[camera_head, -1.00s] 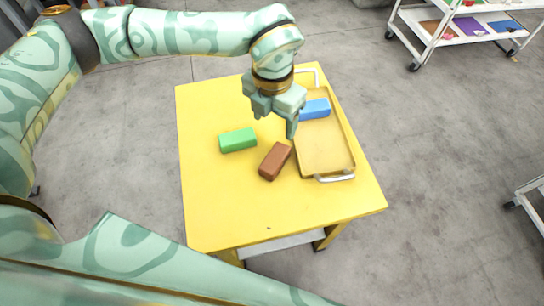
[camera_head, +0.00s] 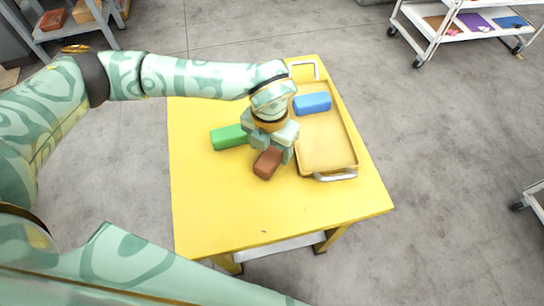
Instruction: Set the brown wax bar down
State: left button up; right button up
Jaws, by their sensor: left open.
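The brown wax bar (camera_head: 267,164) sits on the yellow table (camera_head: 215,205), left of the tray (camera_head: 325,150). My left gripper (camera_head: 271,149) is open and low over the far end of the brown bar, its fingers at either side of that end. The gripper hides that end, so I cannot tell whether the fingers touch it. A green bar (camera_head: 229,137) lies on the table just left of the gripper. A blue bar (camera_head: 312,103) lies in the far part of the tray. My right gripper is not in view.
The tray has silver handles at its near and far ends, and its near part is empty. The front and left of the table are clear. A white cart (camera_head: 450,32) stands at the far right and a grey shelf (camera_head: 75,26) at the far left.

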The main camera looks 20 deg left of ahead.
aim_at(271, 154)
pick_arm(q)
jog(key=f, duration=0.2)
jog(key=f+b, duration=0.1)
jog(key=f, duration=0.1)
jog(key=shift+w+d, duration=0.1)
jog(key=shift+w, duration=0.1)
jog(key=shift+r, duration=0.2)
jog(key=c, duration=1.2)
jog(key=shift+r, duration=0.1)
jog(key=shift+c, duration=0.2)
